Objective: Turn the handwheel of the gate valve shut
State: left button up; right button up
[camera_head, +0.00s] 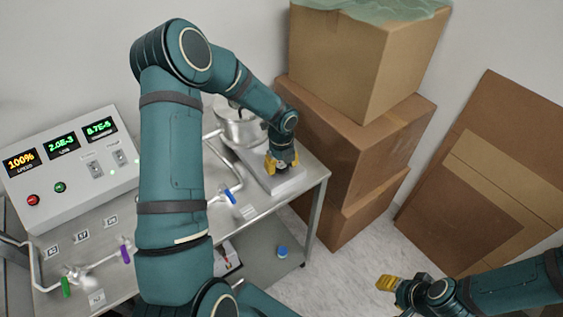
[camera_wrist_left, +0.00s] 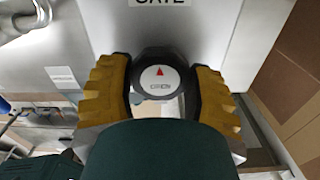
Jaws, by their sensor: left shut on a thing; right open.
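The gate valve's handwheel (camera_wrist_left: 158,78) shows in the left wrist view as a dark round knob with a white face and a red arrow pointing up the picture. My left gripper (camera_wrist_left: 160,90) has its yellow ridged fingers on both sides of the knob and is shut on it. In the head view my left gripper (camera_head: 282,163) is at the valve's metal block (camera_head: 282,182) at the right end of the bench, and hides the handwheel. A label ending in "ATE" (camera_wrist_left: 160,2) is cut off at the top of the wrist view. My right gripper (camera_head: 388,284) is open and empty, away from the bench.
A control box (camera_head: 72,165) with lit displays reading 100%, 2.0E-3 and 8.7E-5 stands at the bench's left. A steel chamber (camera_head: 238,125) is behind my left arm. Valves with blue (camera_head: 230,196), purple (camera_head: 125,250) and green (camera_head: 66,287) handles line the bench. Stacked cartons (camera_head: 350,140) stand close right.

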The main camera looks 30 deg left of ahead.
aim_at(282, 164)
pick_arm(q)
jog(key=shift+m, duration=0.3)
jog(key=o, duration=1.2)
jog(key=shift+r, duration=0.1)
notch_tip(282, 164, up, 12)
